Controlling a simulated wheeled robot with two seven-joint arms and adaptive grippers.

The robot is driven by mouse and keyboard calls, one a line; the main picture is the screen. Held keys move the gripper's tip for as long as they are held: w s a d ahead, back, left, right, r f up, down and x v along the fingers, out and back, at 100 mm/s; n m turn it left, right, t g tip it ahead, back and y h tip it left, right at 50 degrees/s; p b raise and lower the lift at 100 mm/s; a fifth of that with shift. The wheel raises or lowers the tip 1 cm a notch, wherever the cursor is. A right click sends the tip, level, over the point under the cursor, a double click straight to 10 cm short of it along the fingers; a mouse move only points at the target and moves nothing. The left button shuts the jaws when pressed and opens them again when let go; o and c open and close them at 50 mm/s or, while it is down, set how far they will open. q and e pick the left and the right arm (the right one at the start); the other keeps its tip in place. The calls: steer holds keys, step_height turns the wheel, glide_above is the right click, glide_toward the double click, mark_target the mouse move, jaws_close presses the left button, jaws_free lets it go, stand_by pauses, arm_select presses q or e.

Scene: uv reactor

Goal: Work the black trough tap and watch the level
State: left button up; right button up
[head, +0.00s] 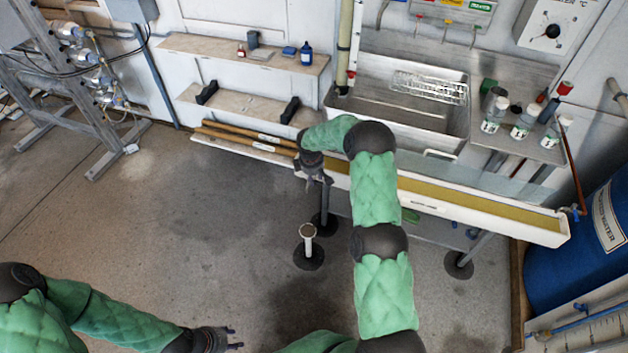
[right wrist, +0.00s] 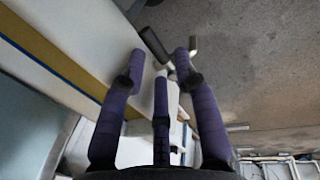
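The long white trough (head: 520,226) holds a yellow-brown liquid (head: 470,198) and runs below the sink. My right gripper (head: 318,183) is at the trough's front side, left of middle, pointing down. In the right wrist view, its purple fingers (right wrist: 158,68) are spread. A short black cylinder (right wrist: 155,44), which looks like the black tap, shows just beyond and between the fingertips; I cannot tell whether they touch it. In the head view my arm and gripper hide that spot. My left gripper (head: 234,338) is open and empty, low over the floor at the bottom.
A steel sink (head: 400,110) with a wire rack (head: 430,87) stands behind the trough. White-labelled bottles (head: 525,121) stand at its right. A blue drum (head: 600,245) is at the right.

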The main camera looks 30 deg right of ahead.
steer(key=shift+w+d+f, duration=0.1)
steer(key=shift+f, duration=0.35)
jaws_close()
